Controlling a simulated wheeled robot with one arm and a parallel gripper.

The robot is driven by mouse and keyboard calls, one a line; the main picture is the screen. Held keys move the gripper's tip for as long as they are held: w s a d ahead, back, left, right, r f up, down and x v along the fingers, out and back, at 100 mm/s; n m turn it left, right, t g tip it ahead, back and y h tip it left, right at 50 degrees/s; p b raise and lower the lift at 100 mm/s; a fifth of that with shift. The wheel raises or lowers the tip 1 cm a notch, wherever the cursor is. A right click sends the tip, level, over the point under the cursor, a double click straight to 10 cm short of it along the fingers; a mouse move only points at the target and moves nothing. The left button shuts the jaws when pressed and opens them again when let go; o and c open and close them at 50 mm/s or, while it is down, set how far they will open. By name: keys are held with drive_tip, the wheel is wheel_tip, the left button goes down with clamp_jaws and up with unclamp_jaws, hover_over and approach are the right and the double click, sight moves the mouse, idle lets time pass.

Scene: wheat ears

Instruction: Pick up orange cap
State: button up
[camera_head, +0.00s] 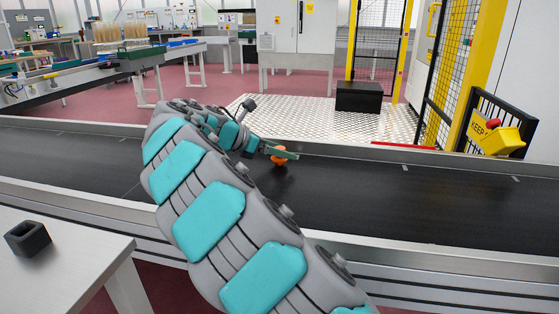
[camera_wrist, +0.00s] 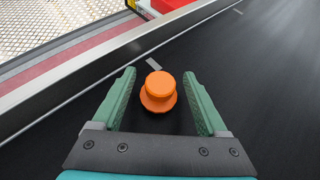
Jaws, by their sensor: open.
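The orange cap (camera_wrist: 159,88) stands on the black conveyor belt in the wrist view, a round top on a wider round base. My gripper (camera_wrist: 160,85) is open, with one green finger on each side of the cap. Dark gaps show between the cap and both fingers. In the head view the orange cap (camera_head: 280,159) is partly hidden behind my gripper (camera_head: 284,153). My arm covers part of the belt there.
The black conveyor belt (camera_head: 420,200) has metal rails along both sides and is otherwise clear. A white table (camera_head: 60,260) with a dark hollow block (camera_head: 28,239) stands at front left. A yellow box with a red button (camera_head: 503,138) is at right beyond the belt.

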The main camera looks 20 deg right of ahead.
clamp_jaws()
idle(0.4)
drive_tip(key=shift+r, duration=0.1)
